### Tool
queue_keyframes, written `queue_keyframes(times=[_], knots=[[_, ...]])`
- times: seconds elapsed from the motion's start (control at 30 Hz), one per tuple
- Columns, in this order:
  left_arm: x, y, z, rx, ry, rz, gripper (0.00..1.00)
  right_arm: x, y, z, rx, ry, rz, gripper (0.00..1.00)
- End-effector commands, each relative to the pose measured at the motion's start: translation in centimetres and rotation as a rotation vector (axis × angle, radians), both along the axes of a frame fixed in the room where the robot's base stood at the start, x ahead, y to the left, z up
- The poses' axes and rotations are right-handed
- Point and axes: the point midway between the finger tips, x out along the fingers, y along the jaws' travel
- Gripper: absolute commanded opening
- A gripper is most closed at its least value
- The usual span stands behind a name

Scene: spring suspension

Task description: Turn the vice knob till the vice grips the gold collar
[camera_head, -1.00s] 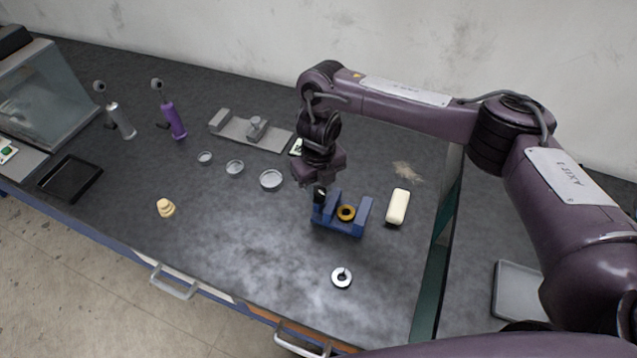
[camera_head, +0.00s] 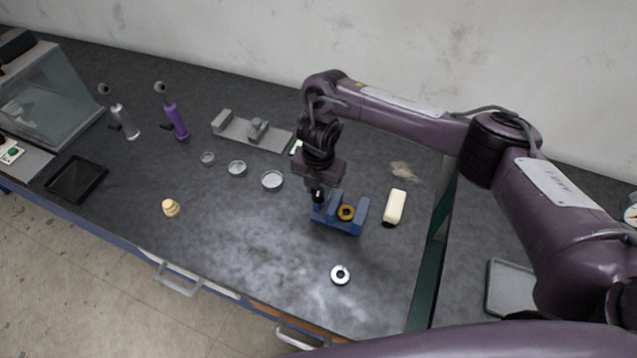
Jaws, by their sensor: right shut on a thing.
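The blue vice (camera_head: 340,228) stands on the dark worktop right of the middle of the head view. The gold collar (camera_head: 346,212) sits between its jaws; whether the jaws touch it is too small to tell. My right gripper (camera_head: 317,198) comes down from above at the left end of the vice. It is shut on the vice knob, which is mostly hidden by the fingers. My left gripper is not in view.
A cream block (camera_head: 395,207) lies right of the vice. A ring-shaped part (camera_head: 340,274) lies in front. Several shallow dishes (camera_head: 272,180), a grey fixture (camera_head: 250,132) and a gold stepped piece (camera_head: 170,208) are to the left.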

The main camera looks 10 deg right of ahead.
Motion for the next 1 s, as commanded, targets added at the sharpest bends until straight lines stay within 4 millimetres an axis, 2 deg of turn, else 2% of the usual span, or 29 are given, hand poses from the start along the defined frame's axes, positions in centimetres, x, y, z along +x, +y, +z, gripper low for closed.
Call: queue_keyframes(times=[0.4, 0.97, 1.0], knots=[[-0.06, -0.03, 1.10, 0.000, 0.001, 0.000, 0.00, 0.04, -0.01, 0.13, 0.000, -0.001, -0.200, 0.09], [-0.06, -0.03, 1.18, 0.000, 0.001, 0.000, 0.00, 0.08, -0.01, 0.07, 0.000, -0.003, -0.231, 0.09], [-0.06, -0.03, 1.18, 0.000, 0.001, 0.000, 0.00, 0.08, -0.01, 0.07, 0.000, -0.003, -0.230, 0.34]])
